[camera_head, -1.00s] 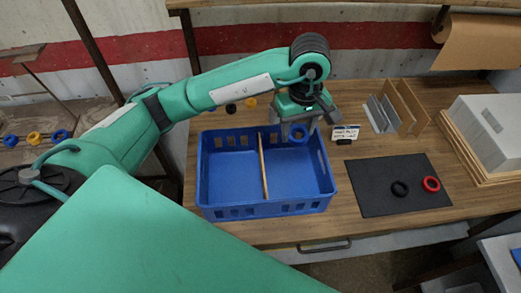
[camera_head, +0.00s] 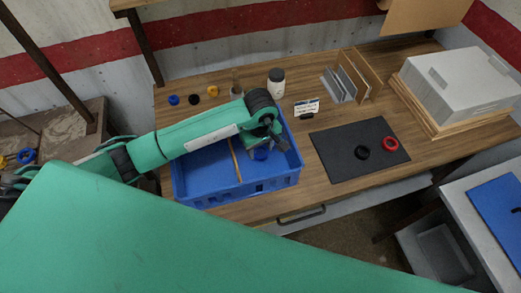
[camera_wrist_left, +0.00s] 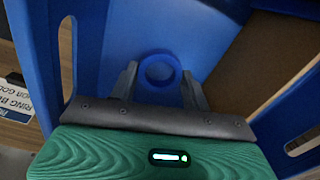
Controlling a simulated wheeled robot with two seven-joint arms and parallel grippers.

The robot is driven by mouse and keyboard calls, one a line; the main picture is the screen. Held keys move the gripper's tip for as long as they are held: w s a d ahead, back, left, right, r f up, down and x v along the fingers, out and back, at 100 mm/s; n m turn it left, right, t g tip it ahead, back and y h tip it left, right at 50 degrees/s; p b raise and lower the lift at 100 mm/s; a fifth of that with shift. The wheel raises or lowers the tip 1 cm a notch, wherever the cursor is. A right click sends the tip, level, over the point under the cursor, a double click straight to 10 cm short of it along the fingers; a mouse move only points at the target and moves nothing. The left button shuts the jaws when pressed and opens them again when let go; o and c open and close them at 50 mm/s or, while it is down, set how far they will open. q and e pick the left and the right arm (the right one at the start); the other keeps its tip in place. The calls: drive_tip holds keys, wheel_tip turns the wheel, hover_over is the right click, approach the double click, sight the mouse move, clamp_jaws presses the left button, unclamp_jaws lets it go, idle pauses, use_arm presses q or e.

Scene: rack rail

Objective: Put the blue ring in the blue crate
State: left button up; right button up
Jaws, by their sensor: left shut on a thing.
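My left gripper (camera_head: 262,152) is shut on a blue ring (camera_head: 261,154), which also shows between the two fingers in the left wrist view (camera_wrist_left: 160,71). The blue crate (camera_head: 235,192) stands on the wooden bench, and a thin wooden divider (camera_head: 235,160) splits it. The gripper and ring are over or inside the compartment right of the divider. In the left wrist view, the blue floor lies beyond the ring, with the crate wall (camera_wrist_left: 92,40) at left and the divider at right. I cannot tell whether the ring touches the floor. My right gripper is not in view.
A dark mat (camera_head: 345,160) holds black and red rings.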

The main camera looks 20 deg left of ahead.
sight(261, 151)
use_arm(q)
wheel_tip(261, 151, down, 2)
drive_tip(key=shift+f, duration=0.3)
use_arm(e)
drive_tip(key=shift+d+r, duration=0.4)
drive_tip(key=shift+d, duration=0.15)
use_arm(q)
drive_tip(key=shift+f, duration=0.15)
drive_tip(key=o, duration=1)
drive_tip(key=shift+c, duration=0.2)
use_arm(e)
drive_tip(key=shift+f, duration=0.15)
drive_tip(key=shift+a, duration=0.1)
use_arm(q)
drive_tip(key=shift+r, duration=0.35)
wheel_tip(261, 151, up, 12)
drive_tip(key=b, duration=0.4)
drive_tip(key=shift+f, duration=0.15)
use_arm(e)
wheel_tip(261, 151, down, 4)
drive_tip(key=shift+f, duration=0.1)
